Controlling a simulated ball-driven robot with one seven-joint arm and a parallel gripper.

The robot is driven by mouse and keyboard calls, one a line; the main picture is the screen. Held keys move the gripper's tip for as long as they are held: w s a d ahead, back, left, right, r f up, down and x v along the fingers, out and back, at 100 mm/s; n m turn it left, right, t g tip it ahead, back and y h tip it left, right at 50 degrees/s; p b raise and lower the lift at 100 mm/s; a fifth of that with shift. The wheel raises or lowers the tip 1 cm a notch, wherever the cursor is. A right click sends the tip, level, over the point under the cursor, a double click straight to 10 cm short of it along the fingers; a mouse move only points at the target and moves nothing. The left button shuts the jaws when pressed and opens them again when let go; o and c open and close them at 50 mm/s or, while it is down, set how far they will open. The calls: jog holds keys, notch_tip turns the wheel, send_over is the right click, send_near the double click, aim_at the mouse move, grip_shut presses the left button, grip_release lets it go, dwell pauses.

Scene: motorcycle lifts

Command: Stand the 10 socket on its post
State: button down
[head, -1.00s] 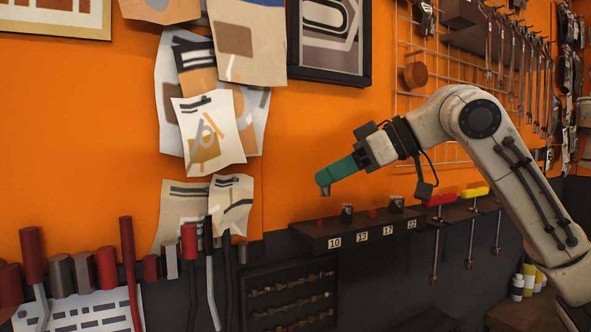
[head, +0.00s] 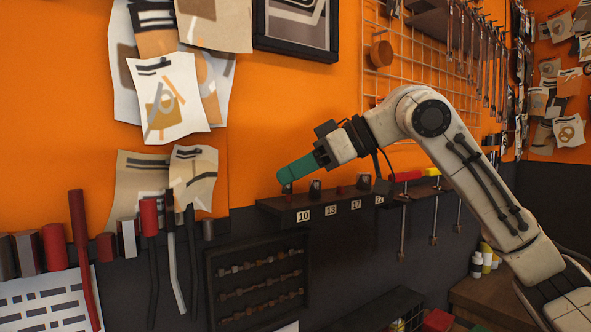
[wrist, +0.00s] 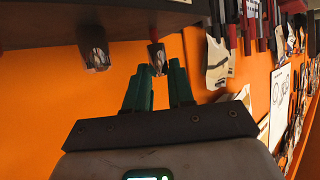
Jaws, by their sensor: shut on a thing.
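My gripper (head: 283,180), with teal fingers, is shut on the 10 socket (head: 287,188), a small dark metal cylinder at the left end of the shelf. The socket is at the red post behind the "10" label (head: 303,216). In the wrist view the 10 socket (wrist: 157,57) shows between and beyond the green fingertips (wrist: 157,71), with a bit of red at its shelf-side end. It looks roughly in line with the post; I cannot tell how far it sits on it.
The dark shelf (head: 272,206) also carries a 13 socket (head: 315,188), a bare red 17 post (head: 339,190) and a 22 socket (head: 364,181). Red and yellow-handled tools (head: 407,176) hang to the right. The orange wall is close behind.

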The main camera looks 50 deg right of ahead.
jog(key=shift+r+n+y+p, duration=0.15)
jog(key=shift+n+y+p, duration=0.15)
jog(key=shift+p, duration=0.25)
dwell(0.4)
jog(key=shift+s+d+p, duration=0.1)
jog(key=shift+p, duration=0.35)
dwell(0.5)
jog(key=shift+f+b, duration=0.55)
jog(key=shift+f, duration=0.4)
dwell(0.8)
jog(key=c, duration=0.9)
grip_release()
jog(key=shift+s, duration=0.1)
jog(key=b+v, duration=0.2)
jog(key=v, duration=0.8)
jog(key=shift+d+r, duration=0.25)
jog(key=shift+d, duration=0.05)
jog(key=shift+s, duration=0.15)
